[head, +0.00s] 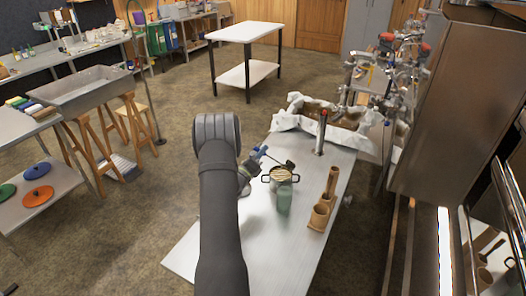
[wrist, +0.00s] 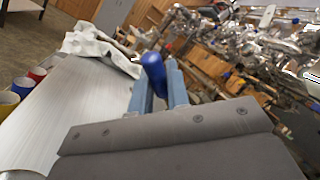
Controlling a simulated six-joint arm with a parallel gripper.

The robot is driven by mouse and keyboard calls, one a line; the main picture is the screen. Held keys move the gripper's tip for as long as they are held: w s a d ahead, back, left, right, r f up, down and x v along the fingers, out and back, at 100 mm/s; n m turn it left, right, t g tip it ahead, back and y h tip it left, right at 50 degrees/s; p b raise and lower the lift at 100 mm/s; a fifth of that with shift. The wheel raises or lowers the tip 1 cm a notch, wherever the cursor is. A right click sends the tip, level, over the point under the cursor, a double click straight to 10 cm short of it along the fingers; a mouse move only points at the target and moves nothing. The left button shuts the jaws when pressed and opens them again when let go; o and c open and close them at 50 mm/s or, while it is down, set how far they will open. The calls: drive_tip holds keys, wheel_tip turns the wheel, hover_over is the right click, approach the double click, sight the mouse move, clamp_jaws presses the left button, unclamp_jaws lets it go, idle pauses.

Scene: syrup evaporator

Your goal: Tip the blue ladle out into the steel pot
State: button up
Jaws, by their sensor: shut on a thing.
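The steel pot (head: 281,180) stands on the metal table with a handle on each side. Its pale, striped top shows. The ladle's blue handle (head: 263,149) is just behind and left of the pot. A dark end, which looks like the ladle's bowl (head: 290,164), is above the pot's back edge; its tilt and contents are too small to tell. My gripper (head: 255,157) is shut on the handle, partly hidden by my arm. In the wrist view the blue handle (wrist: 152,70) stands between the two fingers. The pot is not visible there.
A green container (head: 284,201) stands directly in front of the pot. Brown wooden holders (head: 321,212) stand to its right. The table's front left (head: 190,255) is bare.

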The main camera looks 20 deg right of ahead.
drive_tip(key=shift+w+a+f+n+t+y, duration=0.2)
drive_tip(key=shift+a+f+n+t, duration=0.2)
drive_tip(key=shift+f+n+t, duration=0.55)
drive_tip(key=shift+w+a+f+n+t+y, duration=0.3)
drive_tip(key=shift+f+n, duration=0.35)
drive_tip(key=shift+n, duration=0.75)
drive_tip(key=shift+w+a+f+n+t, duration=0.1)
drive_tip(key=shift+a+f+n+t, duration=0.35)
drive_tip(key=shift+f+n+t, duration=0.5)
drive_tip(key=shift+r+n, duration=0.1)
drive_tip(key=shift+n, duration=0.2)
idle(1.0)
drive_tip(key=shift+r+g, duration=0.1)
drive_tip(key=shift+g, duration=0.2)
